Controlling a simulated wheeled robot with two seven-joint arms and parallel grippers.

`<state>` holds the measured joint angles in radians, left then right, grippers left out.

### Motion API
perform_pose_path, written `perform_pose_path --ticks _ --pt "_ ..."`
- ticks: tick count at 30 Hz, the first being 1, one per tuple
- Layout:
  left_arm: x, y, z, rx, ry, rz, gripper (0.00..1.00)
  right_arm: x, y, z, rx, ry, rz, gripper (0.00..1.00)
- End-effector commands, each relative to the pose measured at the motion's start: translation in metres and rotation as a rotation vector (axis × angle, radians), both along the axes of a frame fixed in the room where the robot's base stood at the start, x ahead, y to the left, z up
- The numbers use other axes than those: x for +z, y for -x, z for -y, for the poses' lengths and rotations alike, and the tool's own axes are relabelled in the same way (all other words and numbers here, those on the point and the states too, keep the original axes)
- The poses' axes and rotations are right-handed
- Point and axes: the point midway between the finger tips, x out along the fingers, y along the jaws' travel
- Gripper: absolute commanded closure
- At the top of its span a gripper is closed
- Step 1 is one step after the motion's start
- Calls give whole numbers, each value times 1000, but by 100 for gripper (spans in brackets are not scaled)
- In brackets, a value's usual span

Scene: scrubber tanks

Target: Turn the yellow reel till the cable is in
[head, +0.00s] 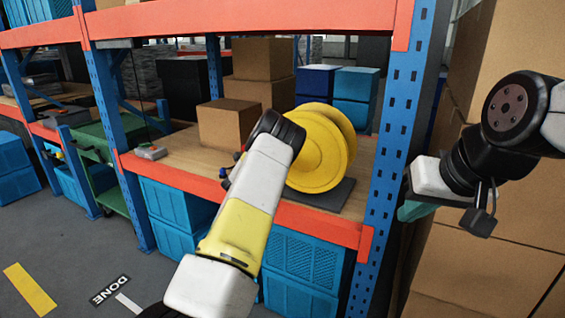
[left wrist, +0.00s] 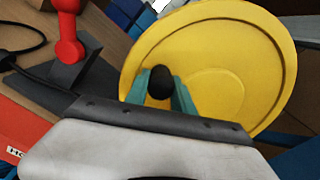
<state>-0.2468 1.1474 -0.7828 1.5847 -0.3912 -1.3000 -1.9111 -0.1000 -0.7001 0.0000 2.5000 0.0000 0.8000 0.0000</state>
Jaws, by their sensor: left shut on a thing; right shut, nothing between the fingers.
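The yellow reel (head: 323,150) stands upright on a dark base plate (head: 325,194) on the rack's wooden shelf. My left arm covers its left part in the head view. In the left wrist view, the reel's round face (left wrist: 228,70) fills the middle. The teal fingers of my left gripper (left wrist: 160,88) are shut on a black knob (left wrist: 160,82) in front of that face. In the head view this gripper is hidden behind its own wrist. A black cable (left wrist: 35,47) curves at the left of the wrist view. My right gripper (head: 412,210) is shut and empty, right of the blue rack post.
A red round-topped fitting (left wrist: 68,35) stands on a grey block beside the reel. Cardboard boxes (head: 228,124) and blue bins (head: 355,84) stand behind it. The orange shelf beam (head: 333,224) and blue post (head: 392,140) bound the shelf. Stacked cartons (head: 480,262) stand at right.

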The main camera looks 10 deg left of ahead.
Motion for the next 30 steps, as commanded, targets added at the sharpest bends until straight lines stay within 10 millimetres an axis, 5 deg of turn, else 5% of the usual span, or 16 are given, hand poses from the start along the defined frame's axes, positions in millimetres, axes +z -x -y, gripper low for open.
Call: perform_pose_path --ticks 15,16,19,30 --pt "7 -1 -2 4 6 8 100 0 0 0 0 0 0 100" --pt "7 -1 -2 4 6 8 67 0 0 0 0 0 0 100" --pt "6 -1 -2 4 5 7 50 0 0 0 0 0 0 100" --pt "4 4 -3 2 4 2 50 0 0 0 0 0 0 100"
